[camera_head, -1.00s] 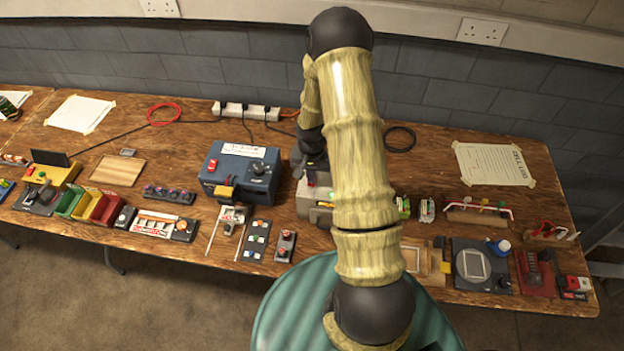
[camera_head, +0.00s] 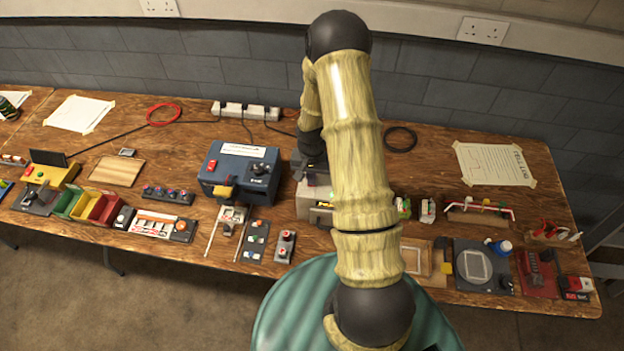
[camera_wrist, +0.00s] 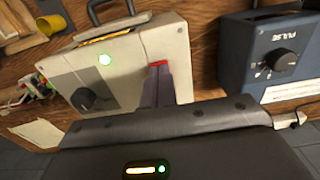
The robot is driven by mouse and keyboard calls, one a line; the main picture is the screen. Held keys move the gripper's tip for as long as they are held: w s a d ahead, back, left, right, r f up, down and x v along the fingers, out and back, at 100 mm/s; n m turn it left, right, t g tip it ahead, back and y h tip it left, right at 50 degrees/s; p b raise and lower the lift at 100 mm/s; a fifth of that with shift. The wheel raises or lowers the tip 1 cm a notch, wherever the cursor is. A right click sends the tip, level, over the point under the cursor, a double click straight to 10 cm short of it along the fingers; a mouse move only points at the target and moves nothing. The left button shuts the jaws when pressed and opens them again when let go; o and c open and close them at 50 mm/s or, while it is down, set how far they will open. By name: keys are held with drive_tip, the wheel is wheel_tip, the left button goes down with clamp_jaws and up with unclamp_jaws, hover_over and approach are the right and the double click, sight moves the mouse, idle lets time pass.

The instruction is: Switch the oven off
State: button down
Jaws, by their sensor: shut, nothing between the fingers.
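The oven appears to be the pale grey box (camera_head: 312,212) at mid-table, partly hidden by my arm in the head view. A red part (camera_wrist: 158,63), apparently a switch, shows just at the tips of my gripper (camera_wrist: 160,72). The gripper is shut and empty, over the box. I cannot tell whether the tips touch the red part, or which way it is set.
A blue box with a dial marked PULSE (camera_wrist: 276,62) stands close beside the oven; it also shows in the head view (camera_head: 240,170). A power strip (camera_head: 246,110) lies behind. Small fixtures crowd the table's front, including a two-button box (camera_head: 285,245).

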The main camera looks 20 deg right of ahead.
idle(0.3)
drive_tip(key=shift+r+p, duration=2.35)
drive_tip(key=shift+r, duration=1)
drive_tip(key=s+a+r+n+t+b, duration=0.1)
drive_tip(key=s+a+r+n+b, duration=0.1)
drive_tip(key=s+a+r, duration=0.3)
drive_tip(key=s+a+r+n+t+b, duration=0.1)
drive_tip(key=s+a+r+n, duration=0.3)
drive_tip(key=s+r, duration=0.5)
wheel_tip(320, 180, up, 4)
drive_tip(key=shift+s+a+r+n+t+b, duration=0.15)
drive_tip(key=shift+a+n+t+b, duration=0.2)
drive_tip(key=shift+a+b, duration=0.2)
